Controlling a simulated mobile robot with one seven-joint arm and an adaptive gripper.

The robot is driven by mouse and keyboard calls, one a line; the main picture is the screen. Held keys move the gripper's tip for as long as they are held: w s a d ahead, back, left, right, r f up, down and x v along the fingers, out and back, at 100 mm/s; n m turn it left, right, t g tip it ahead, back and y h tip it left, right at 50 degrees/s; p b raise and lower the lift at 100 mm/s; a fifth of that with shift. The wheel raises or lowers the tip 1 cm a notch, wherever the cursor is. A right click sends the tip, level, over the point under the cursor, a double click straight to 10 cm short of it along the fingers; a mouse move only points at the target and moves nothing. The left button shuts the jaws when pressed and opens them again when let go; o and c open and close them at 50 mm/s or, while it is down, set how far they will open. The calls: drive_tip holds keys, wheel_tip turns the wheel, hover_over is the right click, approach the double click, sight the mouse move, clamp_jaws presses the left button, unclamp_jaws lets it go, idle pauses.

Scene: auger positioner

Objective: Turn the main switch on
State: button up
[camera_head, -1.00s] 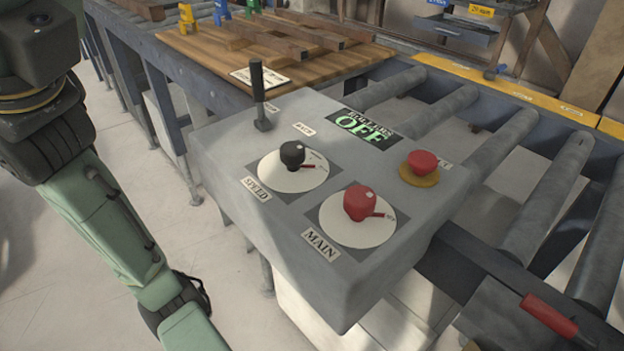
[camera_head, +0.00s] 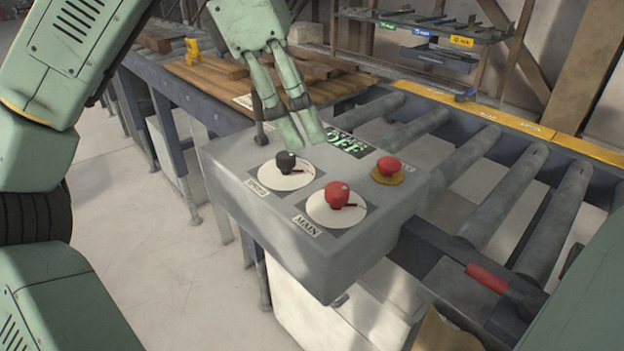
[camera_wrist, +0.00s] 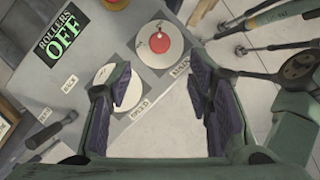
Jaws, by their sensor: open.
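The red main switch knob (camera_head: 337,194) stands on a white round dial on the grey control box (camera_head: 290,248), above the MAIN label. Its red pointer points right in the head view. In the wrist view the red knob (camera_wrist: 162,42) is at the upper middle, ahead of the fingers. My gripper (camera_head: 301,140) is open and empty over the box, above and behind the black speed knob (camera_head: 285,161). Its fingers also show in the wrist view (camera_wrist: 165,97), apart, with the speed dial partly hidden by the left finger.
A red mushroom button (camera_head: 388,165) on a yellow base sits right of the main switch. A black lever (camera_head: 262,125) stands at the box's far left. Rollers (camera_head: 498,190) lie to the right. Wooden boards lie behind the box. Space above the main switch is clear.

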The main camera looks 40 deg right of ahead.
sight(336, 188)
drive_tip(key=x, duration=1)
drive_tip(key=shift+f+p, duration=0.4)
drive_tip(key=shift+c, duration=0.2)
clamp_jaws()
